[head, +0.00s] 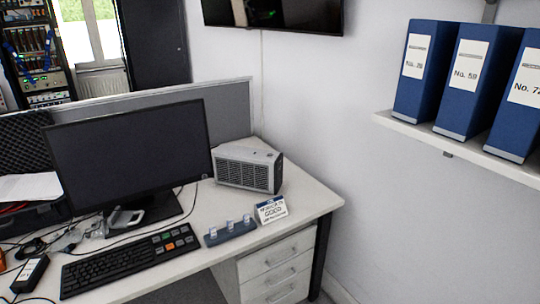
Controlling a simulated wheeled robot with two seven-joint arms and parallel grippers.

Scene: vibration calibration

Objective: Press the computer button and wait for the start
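A grey metal box with a slotted grille, apparently the computer (247,169), stands on the white desk (310,200) against the wall, right of a monitor. I cannot make out its button at this size. The black monitor (125,150) has a dark, blank screen. A black keyboard (130,262) with a few orange, red and green keys lies in front of the monitor. Neither of my grippers is in view.
A blue-grey block with clear knobs (230,230) and a small label card (271,209) sit before the computer. Cables and a black adapter (30,274) clutter the left. A wall shelf (460,150) with blue binders (470,80) juts out at right. Drawers (276,271) are below.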

